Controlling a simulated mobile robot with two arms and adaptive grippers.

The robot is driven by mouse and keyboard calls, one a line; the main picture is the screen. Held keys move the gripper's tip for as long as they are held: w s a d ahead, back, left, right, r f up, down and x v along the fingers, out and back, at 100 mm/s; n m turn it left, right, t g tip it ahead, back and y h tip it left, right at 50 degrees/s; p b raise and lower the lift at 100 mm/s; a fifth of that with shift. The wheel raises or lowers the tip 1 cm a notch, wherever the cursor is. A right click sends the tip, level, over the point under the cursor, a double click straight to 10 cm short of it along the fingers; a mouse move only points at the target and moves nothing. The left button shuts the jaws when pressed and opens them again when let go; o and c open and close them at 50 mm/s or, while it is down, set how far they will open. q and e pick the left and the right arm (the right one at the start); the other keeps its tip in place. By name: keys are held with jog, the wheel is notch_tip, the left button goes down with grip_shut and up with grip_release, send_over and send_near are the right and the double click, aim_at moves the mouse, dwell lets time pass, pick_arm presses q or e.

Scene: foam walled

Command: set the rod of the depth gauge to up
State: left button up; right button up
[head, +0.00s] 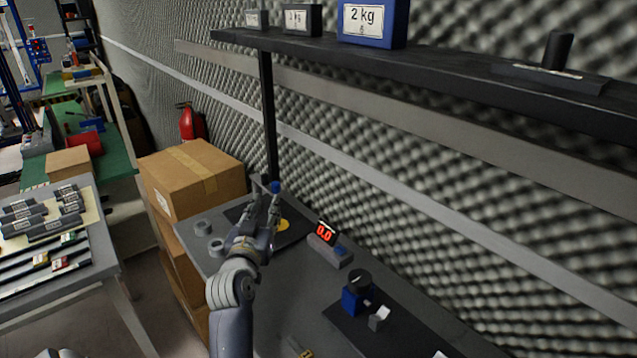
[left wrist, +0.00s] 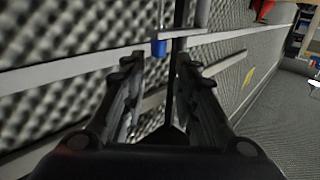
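A blue knob (head: 276,187), probably the end of the depth gauge's rod, stands at the far left end of the grey bench. Below it are a dark base and a yellow disc (head: 283,225). In the left wrist view the blue knob (left wrist: 159,47) hangs under a grey bracket (left wrist: 185,35) beside a dark post. My left gripper (head: 264,207) is open and empty, close to the knob. In the left wrist view its fingers (left wrist: 159,68) are spread, with the knob just beyond the tips. My gripper hides much of the gauge. My right gripper is not in view.
A black shelf (head: 450,75) with weights runs above. Cardboard boxes (head: 190,180) are stacked to the left.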

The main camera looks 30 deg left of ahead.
aim_at(274, 186)
pick_arm(q)
jog(key=x, duration=0.7)
jog(key=p+x, duration=0.1)
jog(key=x, duration=0.2)
jog(key=shift+w+a+r, duration=0.1)
jog(key=shift+w+r, duration=0.2)
jog(key=shift+w, duration=0.1)
grip_shut()
